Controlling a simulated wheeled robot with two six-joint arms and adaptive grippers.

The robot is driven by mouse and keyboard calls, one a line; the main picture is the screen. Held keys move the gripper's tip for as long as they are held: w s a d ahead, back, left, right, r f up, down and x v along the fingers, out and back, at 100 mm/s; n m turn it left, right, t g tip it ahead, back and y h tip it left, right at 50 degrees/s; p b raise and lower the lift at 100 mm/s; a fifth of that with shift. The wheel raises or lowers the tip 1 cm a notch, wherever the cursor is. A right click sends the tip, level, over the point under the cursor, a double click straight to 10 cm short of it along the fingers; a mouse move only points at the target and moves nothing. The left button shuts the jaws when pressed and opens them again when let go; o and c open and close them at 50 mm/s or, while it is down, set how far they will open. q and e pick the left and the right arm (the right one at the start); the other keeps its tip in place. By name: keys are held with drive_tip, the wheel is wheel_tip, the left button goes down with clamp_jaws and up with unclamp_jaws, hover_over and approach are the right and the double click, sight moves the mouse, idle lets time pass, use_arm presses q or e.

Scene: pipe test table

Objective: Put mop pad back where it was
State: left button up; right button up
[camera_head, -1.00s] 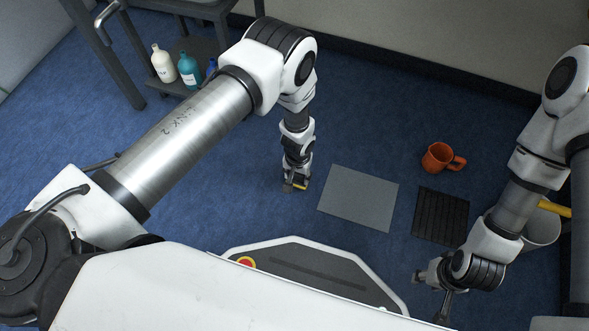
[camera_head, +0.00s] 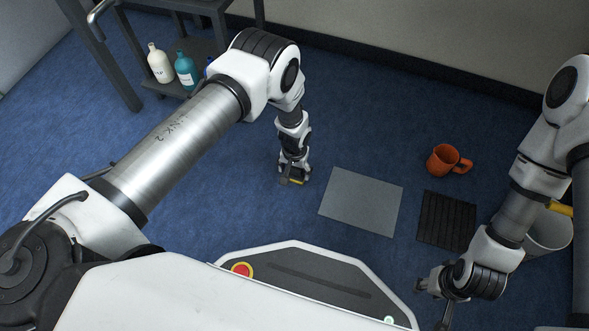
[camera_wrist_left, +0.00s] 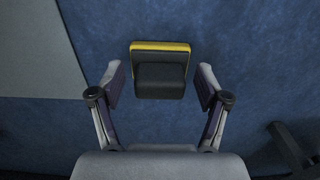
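A flat grey square (camera_head: 361,201) lies on the blue floor, and a black ribbed mat (camera_head: 447,221) lies to its right. I cannot tell for sure which is the mop pad. The grey square's edge also shows at the upper left of the left wrist view (camera_wrist_left: 38,50). My left gripper (camera_head: 291,182) points down near the floor, left of the grey square. In the left wrist view its fingers (camera_wrist_left: 160,85) are spread on either side of a black block with a yellow edge (camera_wrist_left: 160,72), with gaps on both sides. My right gripper (camera_head: 432,298) hangs below the black mat, fingers apart and empty.
An orange mug (camera_head: 448,159) stands above the black mat. A light bucket (camera_head: 548,232) is partly hidden behind my right arm. A dark shelf (camera_head: 166,82) with a white bottle (camera_head: 159,63) and a teal bottle (camera_head: 186,70) stands at upper left.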

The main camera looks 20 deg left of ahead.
sight(294, 170)
use_arm(q)
wheel_tip(294, 170, up, 12)
drive_tip(key=p, duration=0.7)
drive_tip(key=shift+r, duration=0.2)
drive_tip(key=s+a+r, duration=0.2)
drive_tip(key=s+a, duration=0.1)
drive_tip(key=s, duration=0.6)
drive_tip(key=s+a+r, duration=0.3)
drive_tip(key=s+a, duration=0.1)
drive_tip(key=s, duration=0.5)
drive_tip(key=s+a+r, duration=0.2)
drive_tip(key=s+a, duration=0.1)
drive_tip(key=s, duration=0.5)
wheel_tip(294, 170, up, 40)
drive_tip(key=p, duration=4)
drive_tip(key=shift+s+r+n+p, duration=0.2)
drive_tip(key=shift+n+p, duration=0.2)
drive_tip(key=shift+d, duration=0.1)
